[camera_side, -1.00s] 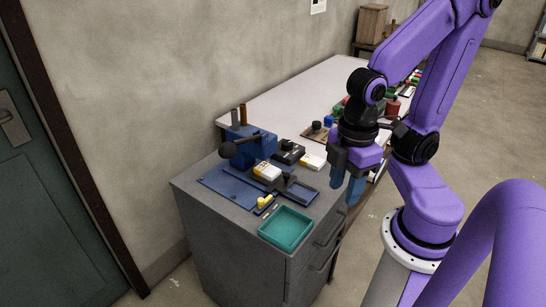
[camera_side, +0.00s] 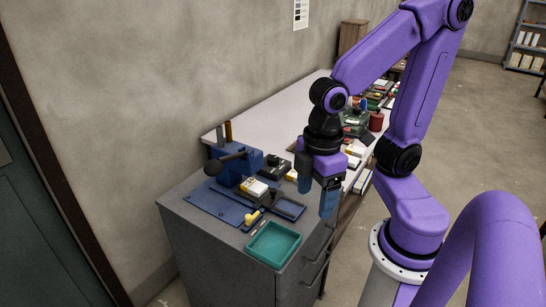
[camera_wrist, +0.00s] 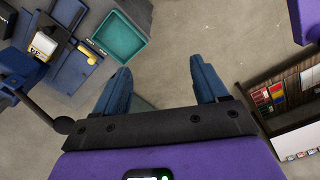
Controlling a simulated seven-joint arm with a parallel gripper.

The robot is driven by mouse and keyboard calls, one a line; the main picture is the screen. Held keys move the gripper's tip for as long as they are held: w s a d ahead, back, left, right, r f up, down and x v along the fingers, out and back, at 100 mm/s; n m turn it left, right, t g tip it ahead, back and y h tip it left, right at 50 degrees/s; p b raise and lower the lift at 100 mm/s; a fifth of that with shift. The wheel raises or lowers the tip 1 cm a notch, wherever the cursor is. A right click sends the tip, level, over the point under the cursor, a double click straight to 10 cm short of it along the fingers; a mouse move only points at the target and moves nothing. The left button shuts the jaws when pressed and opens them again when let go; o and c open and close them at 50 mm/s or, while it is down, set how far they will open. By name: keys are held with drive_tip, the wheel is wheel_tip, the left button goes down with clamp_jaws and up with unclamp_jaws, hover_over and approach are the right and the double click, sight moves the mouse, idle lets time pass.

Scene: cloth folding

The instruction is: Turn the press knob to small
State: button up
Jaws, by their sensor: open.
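The press (camera_side: 240,163) is a blue block with a dark lever ending in a round black knob (camera_side: 213,168), on the grey cabinet at the left. In the wrist view the black knob (camera_wrist: 63,125) shows at the left, beside my gripper's body. No size markings on the press can be read. My gripper (camera_side: 315,196) has blue fingers and hangs in the air at the cabinet's right edge. In the wrist view my gripper's fingers (camera_wrist: 160,85) are spread wide with nothing between them, over bare floor. It is to the right of the press and apart from it.
A teal tray (camera_side: 272,245) lies at the cabinet's front. A white-and-yellow box (camera_side: 254,187), a dark blue board (camera_side: 217,205) and a yellow piece (camera_side: 252,218) are near the press. A black device (camera_side: 273,167) stands behind. A white table (camera_side: 270,120) with many items extends back.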

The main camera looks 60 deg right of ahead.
sight(273, 158)
drive_tip(key=w+d+r+m, duration=0.1)
drive_tip(key=w+m, duration=0.2)
drive_tip(key=w, duration=1)
drive_tip(key=w+d+m, duration=0.1)
drive_tip(key=w+d, duration=0.4)
drive_tip(key=w+d+f+m, duration=0.1)
drive_tip(key=w+d, duration=0.5)
drive_tip(key=w+d+m, duration=0.2)
drive_tip(key=w+d, duration=0.3)
drive_tip(key=shift+w+d+f, duration=0.15)
drive_tip(key=shift+w+f, duration=0.05)
drive_tip(key=shift+f, duration=0.05)
drive_tip(key=w+d+f+m, duration=0.2)
drive_tip(key=d+f+m, duration=0.1)
drive_tip(key=d, duration=1.3)
wheel_tip(273, 158, down, 17)
drive_tip(key=shift+w+f, duration=0.1)
drive_tip(key=shift+w, duration=0.05)
drive_tip(key=c, duration=1.1)
